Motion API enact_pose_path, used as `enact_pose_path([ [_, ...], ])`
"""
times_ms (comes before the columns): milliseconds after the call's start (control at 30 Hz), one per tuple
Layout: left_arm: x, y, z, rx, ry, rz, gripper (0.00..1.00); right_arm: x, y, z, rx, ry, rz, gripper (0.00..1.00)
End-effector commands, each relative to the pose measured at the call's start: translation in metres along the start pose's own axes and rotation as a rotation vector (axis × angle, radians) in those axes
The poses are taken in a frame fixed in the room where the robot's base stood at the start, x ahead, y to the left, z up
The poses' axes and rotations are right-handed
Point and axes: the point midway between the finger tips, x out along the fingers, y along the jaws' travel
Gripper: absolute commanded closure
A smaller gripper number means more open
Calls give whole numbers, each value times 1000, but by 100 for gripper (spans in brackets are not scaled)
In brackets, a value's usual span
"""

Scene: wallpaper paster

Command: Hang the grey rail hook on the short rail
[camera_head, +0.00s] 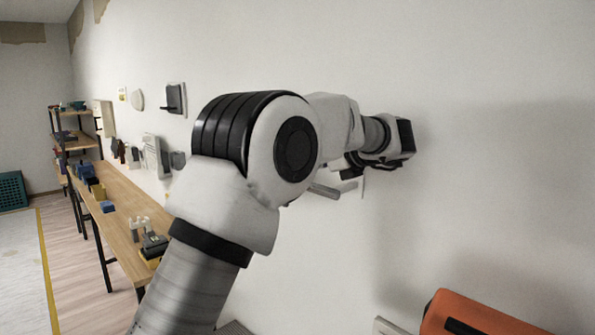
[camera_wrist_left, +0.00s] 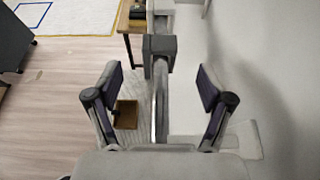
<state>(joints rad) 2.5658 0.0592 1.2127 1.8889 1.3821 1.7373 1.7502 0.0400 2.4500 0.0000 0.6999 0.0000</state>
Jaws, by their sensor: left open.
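My left arm reaches across the head view to the wall, with its left gripper (camera_head: 372,160) close to the wall. In the left wrist view the left gripper (camera_wrist_left: 160,82) is open, with one finger on each side of a grey piece. This piece has a dark grey block (camera_wrist_left: 160,47) at its top and a narrow upright part below; it looks like the grey rail hook. I see no finger touching it. A short grey bar (camera_head: 324,190), perhaps the short rail, shows below my forearm in the head view, partly hidden. Whether hook and rail touch is unclear.
A long wooden workbench (camera_head: 124,212) runs along the wall at left, with tools and blocks on it. Several fittings hang on the wall above it. An orange object (camera_head: 480,316) stands at the lower right. The wall right of my gripper is bare.

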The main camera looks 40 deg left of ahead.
Motion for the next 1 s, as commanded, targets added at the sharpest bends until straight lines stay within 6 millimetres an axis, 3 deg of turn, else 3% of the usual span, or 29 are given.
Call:
enact_pose_path([
  [100,-30,0,1,0,-3,-2,20,0,0,0,0,0,0,20],
  [300,-51,0,0,0,0,1,20,0,0,0,0,0,0,20],
  [1000,-51,0,0,0,0,1,20,0,0,0,0,0,0,20],
])
